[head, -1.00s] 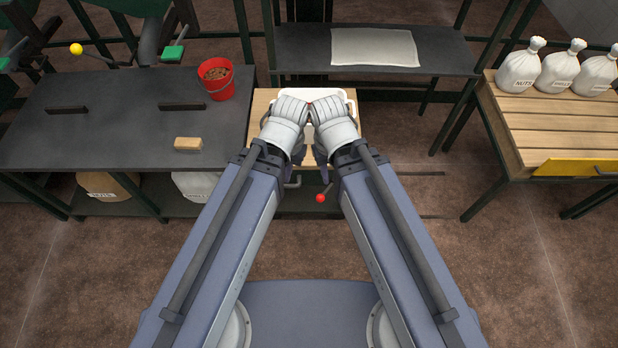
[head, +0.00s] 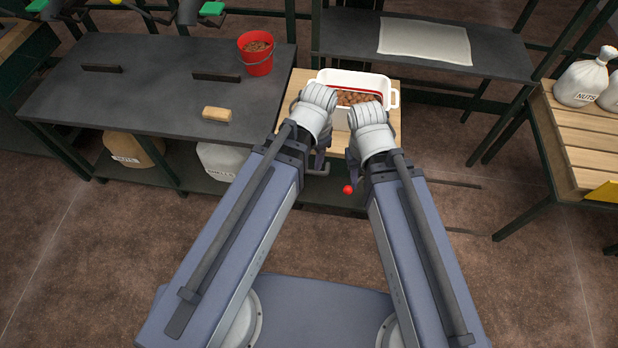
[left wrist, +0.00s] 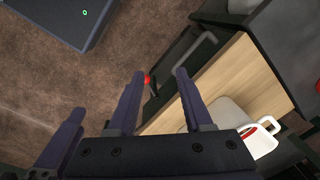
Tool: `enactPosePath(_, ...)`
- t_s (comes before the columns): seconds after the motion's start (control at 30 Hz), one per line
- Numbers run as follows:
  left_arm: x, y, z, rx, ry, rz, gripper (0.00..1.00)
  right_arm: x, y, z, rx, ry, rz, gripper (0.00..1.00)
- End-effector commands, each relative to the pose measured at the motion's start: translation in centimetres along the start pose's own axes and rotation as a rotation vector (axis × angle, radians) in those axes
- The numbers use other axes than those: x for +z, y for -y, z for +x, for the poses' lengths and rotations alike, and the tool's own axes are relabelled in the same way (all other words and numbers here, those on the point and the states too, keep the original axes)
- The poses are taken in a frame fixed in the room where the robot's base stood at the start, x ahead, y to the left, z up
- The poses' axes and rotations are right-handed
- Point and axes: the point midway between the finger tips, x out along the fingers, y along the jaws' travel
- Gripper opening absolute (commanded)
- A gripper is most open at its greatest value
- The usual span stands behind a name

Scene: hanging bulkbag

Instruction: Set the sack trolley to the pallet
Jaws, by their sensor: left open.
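No plainly recognisable sack trolley shows; a low wooden-topped stand (head: 297,93) with a grey bar handle (head: 318,171) may be it. The handle (left wrist: 196,57) and wooden top (left wrist: 225,88) also show in the left wrist view. A red knob (head: 348,189) sits below the top's front edge. My left gripper (head: 320,160) is open and empty near the handle; its spread fingers (left wrist: 160,85) flank the red knob in the wrist view. My right gripper (head: 354,170) is close beside it, its fingertips mostly hidden. A slatted wooden platform (head: 575,140), possibly the pallet, stands right.
A white tub (head: 394,98) of brown nuts stands on the wooden top. A dark bench (head: 130,90) at left holds a red bucket (head: 256,58) and a tan block (head: 217,114). White sacks (head: 580,82) stand on the slatted platform. Thin floor rails (head: 460,184) lie between.

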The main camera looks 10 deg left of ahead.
Motion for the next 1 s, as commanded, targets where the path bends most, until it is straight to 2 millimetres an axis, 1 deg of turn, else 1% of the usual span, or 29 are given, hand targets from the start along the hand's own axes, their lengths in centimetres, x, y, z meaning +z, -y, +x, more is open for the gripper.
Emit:
enactPosePath(0.03, -0.6, 0.9, 3.6, -0.006, -0.016, 0.073, 0.52, -0.2, 0.3, 3.5, 0.0, 0.0, 0.0, 0.35)
enactPosePath(0.1, -1.1, 1.9, 5.9, -0.016, -0.036, 0.188, 0.52, -0.3, 0.6, 5.8, 0.0, 0.0, 0.0, 0.35)
enactPosePath(0.2, -1.8, 3.5, 9.1, -0.036, -0.063, 0.348, 0.52, -0.5, 0.8, 8.8, 0.0, 0.0, 0.0, 0.35)
enactPosePath(0.3, -2.3, 4.9, 11.7, -0.059, -0.083, 0.492, 0.52, -0.7, 1.1, 11.4, 0.0, 0.0, -0.001, 0.35)
enactPosePath(0.4, -2.6, 6.1, 13.6, -0.081, -0.096, 0.609, 0.52, -0.8, 1.3, 13.3, 0.0, 0.0, -0.001, 0.35)
enactPosePath(0.5, -2.8, 6.9, 14.8, -0.099, -0.104, 0.695, 0.52, -0.8, 1.4, 14.5, 0.0, 0.0, -0.001, 0.35)
enactPosePath(0.6, -2.9, 7.4, 15.4, -0.11, -0.108, 0.746, 0.52, -0.9, 1.4, 15.1, 0.0, 0.0, -0.001, 0.35)
enactPosePath(0.87, -3.0, 7.6, 15.4, -0.116, -0.11, 0.773, 0.52, -0.9, 1.4, 15.1, 0.0, 0.0, -0.001, 0.35)
enactPosePath(1.0, -3.0, 7.6, 16.0, -0.116, -0.11, 0.773, 0.52, -0.9, 1.5, 15.6, 0.0, 0.0, -0.001, 0.35)
